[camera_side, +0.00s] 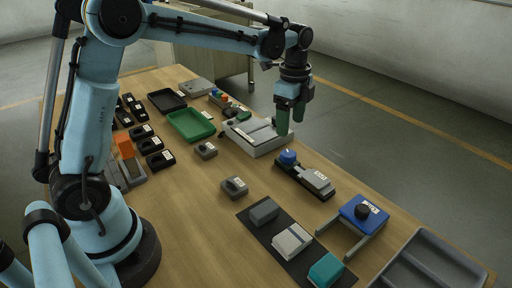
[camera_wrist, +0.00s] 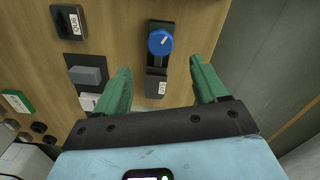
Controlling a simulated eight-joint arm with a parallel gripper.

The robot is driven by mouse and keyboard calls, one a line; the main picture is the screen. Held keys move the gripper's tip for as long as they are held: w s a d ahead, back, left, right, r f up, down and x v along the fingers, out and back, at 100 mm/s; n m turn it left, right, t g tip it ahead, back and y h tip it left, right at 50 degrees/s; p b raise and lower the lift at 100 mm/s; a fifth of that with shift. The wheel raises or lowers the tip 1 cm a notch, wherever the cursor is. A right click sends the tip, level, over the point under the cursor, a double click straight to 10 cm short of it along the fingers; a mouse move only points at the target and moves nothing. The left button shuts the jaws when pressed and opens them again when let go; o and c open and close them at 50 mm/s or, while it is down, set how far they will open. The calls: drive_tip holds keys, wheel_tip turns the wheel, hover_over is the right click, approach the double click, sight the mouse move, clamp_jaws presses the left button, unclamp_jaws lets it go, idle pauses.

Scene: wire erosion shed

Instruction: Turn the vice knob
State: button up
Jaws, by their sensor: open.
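A blue round knob with a white mark (camera_side: 288,157) sits on a dark base at one end of the small vice, whose grey labelled block (camera_side: 316,180) is at the other end, on the wooden table. In the wrist view the knob (camera_wrist: 160,42) shows upper centre, with the vice's grey block (camera_wrist: 156,86) below it. My gripper (camera_side: 290,126) has green fingers pointing down, above and behind the knob in the side view, over a pale flat device. In the wrist view the open fingers (camera_wrist: 160,72) frame the vice from either side, empty and apart from the knob.
A blue box with a black knob (camera_side: 362,211) stands to the right. A dark mat (camera_side: 283,250) with several blocks lies in front. The pale flat device (camera_side: 262,143) stands behind the vice, near a green tray (camera_side: 205,130). Bare table lies left of the vice.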

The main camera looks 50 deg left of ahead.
sight(288, 153)
wheel_tip(288, 153, down, 9)
drive_tip(key=shift+f, duration=0.1)
idle(0.3)
drive_tip(key=c, duration=1.1)
drive_tip(key=shift+o, duration=0.2)
